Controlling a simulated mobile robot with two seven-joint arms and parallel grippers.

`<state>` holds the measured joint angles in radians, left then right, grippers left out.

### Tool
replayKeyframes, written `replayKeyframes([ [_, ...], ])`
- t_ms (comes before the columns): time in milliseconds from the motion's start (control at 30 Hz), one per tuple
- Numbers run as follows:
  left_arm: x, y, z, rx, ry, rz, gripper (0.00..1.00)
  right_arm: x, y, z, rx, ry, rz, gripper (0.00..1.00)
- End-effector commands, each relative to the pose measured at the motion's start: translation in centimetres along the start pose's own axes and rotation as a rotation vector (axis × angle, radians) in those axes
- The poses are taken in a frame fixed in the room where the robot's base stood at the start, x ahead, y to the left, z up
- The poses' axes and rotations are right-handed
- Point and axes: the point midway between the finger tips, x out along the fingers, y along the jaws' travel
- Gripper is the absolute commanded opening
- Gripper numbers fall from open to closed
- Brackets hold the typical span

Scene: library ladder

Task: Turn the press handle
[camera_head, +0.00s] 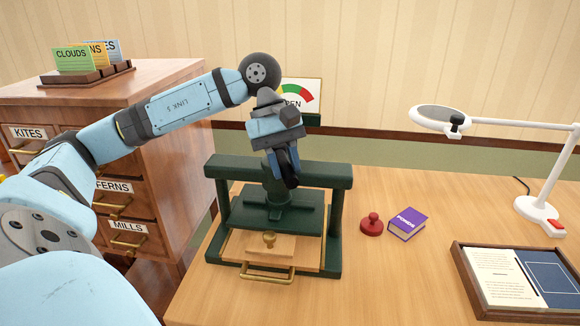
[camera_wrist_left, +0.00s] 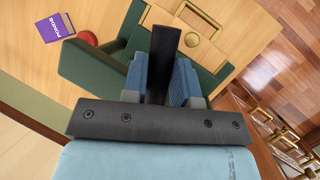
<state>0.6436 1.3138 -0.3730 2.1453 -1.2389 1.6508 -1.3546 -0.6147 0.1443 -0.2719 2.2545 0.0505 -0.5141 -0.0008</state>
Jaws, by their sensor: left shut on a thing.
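The dark green press (camera_head: 342,205) stands on the desk, with a wooden board and a brass pull at its base. My left gripper (camera_head: 282,165) is above the top beam of the press and shut on the black press handle (camera_head: 291,181). In the left wrist view the black handle (camera_wrist_left: 165,50) stands between the two blue finger pads. The gripper hides much of the handle in the head view. My right gripper is in neither view.
A red stamp (camera_head: 371,225) and a purple book (camera_head: 407,223) lie right of the press. A gauge sign (camera_head: 300,92) stands behind. A lamp (camera_head: 540,206) and a tray (camera_head: 470,280) are at right. A drawer cabinet (camera_head: 160,150) is at left.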

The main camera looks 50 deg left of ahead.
Motion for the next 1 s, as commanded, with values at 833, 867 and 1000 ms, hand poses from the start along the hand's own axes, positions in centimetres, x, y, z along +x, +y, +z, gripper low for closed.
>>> replayKeyframes([
  [833,-1.4,0.1,0.0,-0.002,0.003,0.002,0.52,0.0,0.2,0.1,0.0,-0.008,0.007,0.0],
  [867,-1.9,0.1,0.0,-0.002,0.004,0.002,0.52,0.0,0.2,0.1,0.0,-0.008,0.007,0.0],
  [1000,-4.9,0.1,0.0,-0.002,0.004,0.004,0.52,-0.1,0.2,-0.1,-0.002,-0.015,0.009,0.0],
])
